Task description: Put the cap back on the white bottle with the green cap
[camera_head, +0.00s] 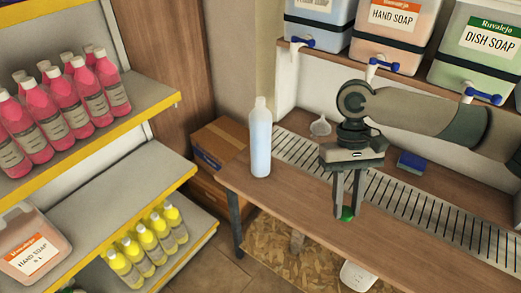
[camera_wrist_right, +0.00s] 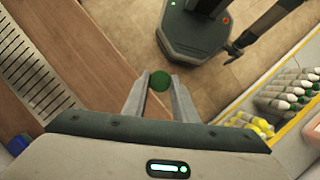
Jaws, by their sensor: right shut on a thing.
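The white bottle (camera_head: 260,145), with a pale blue tint, stands upright and uncapped at the left end of the wooden counter (camera_head: 300,215). My right gripper (camera_head: 347,208) points down over the counter, to the right of the bottle and apart from it. It is shut on the green cap (camera_head: 347,214), which sits between the fingertips. The wrist view also shows the green cap (camera_wrist_right: 159,81) between the two fingers. The bottle is not visible in the wrist view. My left gripper does not show in the head view.
A slotted metal drain (camera_head: 300,158) runs along the counter. A small funnel (camera_head: 320,127) and a blue sponge (camera_head: 411,162) lie behind it. Soap drums with blue taps (camera_head: 390,35) stand on a shelf above. Shelves with pink bottles (camera_head: 60,115) are at left.

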